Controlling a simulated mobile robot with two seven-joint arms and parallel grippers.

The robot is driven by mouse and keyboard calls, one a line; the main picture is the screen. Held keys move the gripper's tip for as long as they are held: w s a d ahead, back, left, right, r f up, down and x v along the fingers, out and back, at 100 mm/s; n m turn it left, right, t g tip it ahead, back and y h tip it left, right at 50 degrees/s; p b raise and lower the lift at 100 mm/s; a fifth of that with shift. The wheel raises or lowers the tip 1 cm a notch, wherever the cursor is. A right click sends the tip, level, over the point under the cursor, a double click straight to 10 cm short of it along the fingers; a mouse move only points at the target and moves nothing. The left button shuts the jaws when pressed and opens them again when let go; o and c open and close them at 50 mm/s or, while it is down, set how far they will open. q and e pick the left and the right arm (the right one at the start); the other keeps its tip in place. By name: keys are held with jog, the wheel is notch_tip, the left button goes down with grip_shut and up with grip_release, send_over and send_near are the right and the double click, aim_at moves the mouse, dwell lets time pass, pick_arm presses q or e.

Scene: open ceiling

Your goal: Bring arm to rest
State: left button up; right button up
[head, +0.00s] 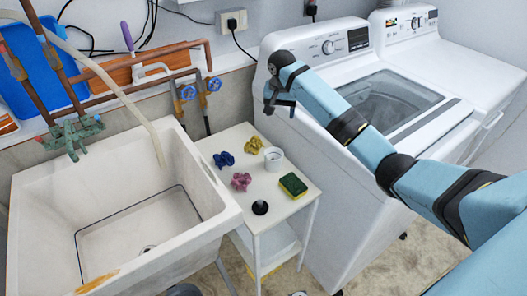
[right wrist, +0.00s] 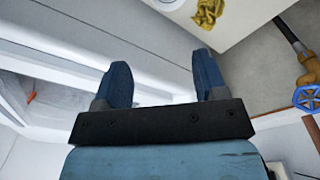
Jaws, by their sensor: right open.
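My right arm (head: 370,145) comes in from the right in the head view and stretches over the white washing machine. No left gripper can be made out.
A sink (head: 130,215) stands left.

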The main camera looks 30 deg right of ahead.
jog(key=s+a+f+n+t, duration=0.1)
jog(key=s+a+f+n, duration=0.2)
jog(key=s+a+f, duration=0.5)
jog(key=s+a+f+n, duration=0.3)
jog(key=s+a+f, duration=0.25)
jog(key=s, duration=0.45)
jog(key=s+a+r+n+t+y, duration=0.1)
jog(key=s+r+n, duration=0.1)
jog(key=s, duration=1)
jog(key=s+a+r+n+t, duration=0.1)
jog(key=s+n, duration=0.1)
jog(key=s, duration=1.1)
jog(key=w+a+f+n+t+y+p, duration=0.1)
jog(key=w+a+f+t+y+p, duration=0.2)
jog(key=w+a+t+p, duration=0.3)
jog(key=a+f+t+p, duration=0.1)
jog(key=p, duration=0.2)
jog(key=shift+w+p, duration=0.25)
jog(key=shift+p, duration=0.05)
